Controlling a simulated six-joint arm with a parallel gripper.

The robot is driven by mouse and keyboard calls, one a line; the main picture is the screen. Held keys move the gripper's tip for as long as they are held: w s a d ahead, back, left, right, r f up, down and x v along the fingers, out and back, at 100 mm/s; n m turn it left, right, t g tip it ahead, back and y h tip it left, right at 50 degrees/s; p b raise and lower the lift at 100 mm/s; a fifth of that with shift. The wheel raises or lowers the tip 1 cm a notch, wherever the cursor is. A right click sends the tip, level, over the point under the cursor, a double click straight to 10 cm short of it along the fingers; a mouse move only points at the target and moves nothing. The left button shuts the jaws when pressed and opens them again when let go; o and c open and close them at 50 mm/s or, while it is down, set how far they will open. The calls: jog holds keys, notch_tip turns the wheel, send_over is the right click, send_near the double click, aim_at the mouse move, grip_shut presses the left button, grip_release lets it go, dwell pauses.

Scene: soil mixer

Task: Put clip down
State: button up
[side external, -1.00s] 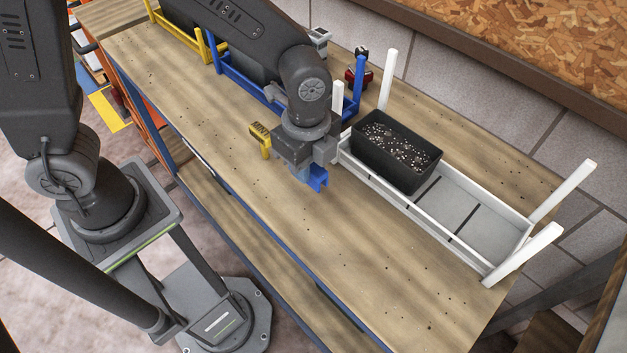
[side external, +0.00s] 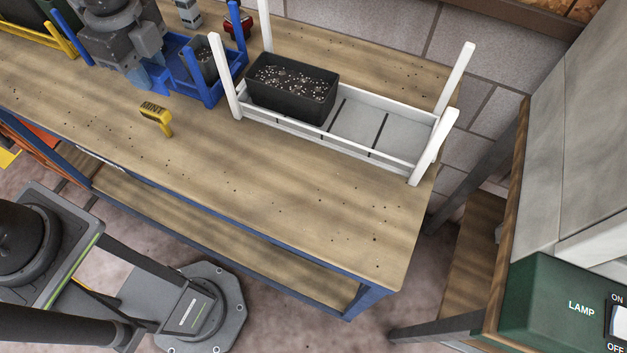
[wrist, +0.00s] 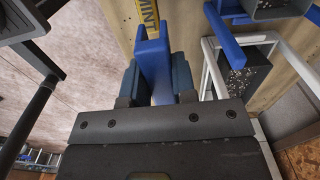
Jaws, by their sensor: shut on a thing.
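A blue clip (wrist: 153,58) shows in the wrist view, held between the two jaws of my gripper (wrist: 154,78). My gripper (side external: 138,72) is shut on it. In the side view my gripper is at the upper left, by the left end of the blue tray (side external: 178,84). There the clip is hard to separate from the blue tray, and I cannot tell whether it touches anything. A yellow label marked MINT (side external: 156,116) stands on the table in front of the tray. Its edge also shows in the wrist view (wrist: 153,14).
A white tray (side external: 400,160) with upright corner posts holds a black planter of soil (side external: 290,90). A grey pot (side external: 203,65) is in the blue tray's right part. A yellow tray (side external: 66,36) is at far left. The wooden table (side external: 290,200) is clear in front.

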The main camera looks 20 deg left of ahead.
notch_tip(320, 180, up, 4)
jog(key=shift+f, duration=0.25)
jog(key=w+d, duration=0.3)
jog(key=d, duration=0.5)
send_over(323, 199)
notch_tip(323, 199, down, 12)
jog(key=shift+a+f, duration=0.1)
jog(key=shift+f, duration=2.1)
jog(key=shift+f, duration=0.15)
